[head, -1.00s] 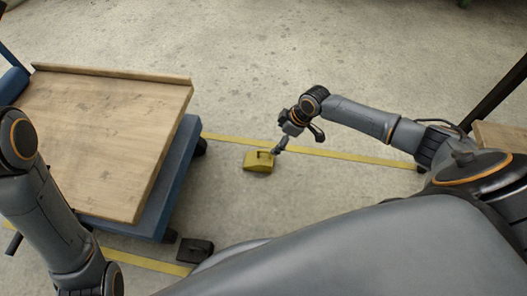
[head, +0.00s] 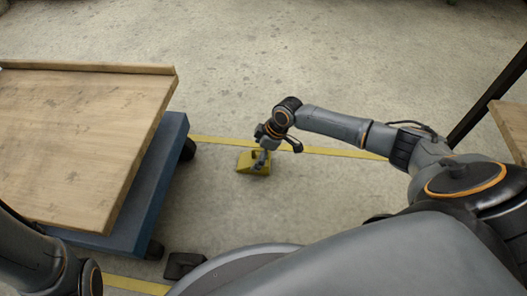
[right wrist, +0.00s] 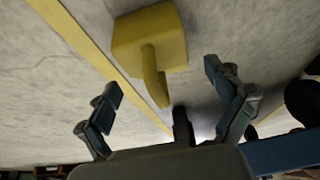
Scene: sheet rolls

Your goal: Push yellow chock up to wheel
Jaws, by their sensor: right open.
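The yellow chock (head: 245,165), a block with a raised handle, lies on the floor just in front of the yellow floor line. The cart's dark wheel (head: 188,148) stands left of it, with bare floor between them. My right gripper (head: 262,163) is open and reaches down at the chock's right part, hiding some of it. In the right wrist view the chock (right wrist: 135,45) lies beyond the spread fingers of the gripper (right wrist: 163,88). Its handle (right wrist: 155,80) points back between them; contact cannot be told. My left gripper is out of view.
The blue cart (head: 150,185) with a wooden deck (head: 80,130) fills the left. A nearer wheel (head: 155,250) has a black chock (head: 183,265) beside it. The yellow line (head: 330,151) crosses the floor. A wooden surface (head: 512,125) and dark post stand right. Floor behind is clear.

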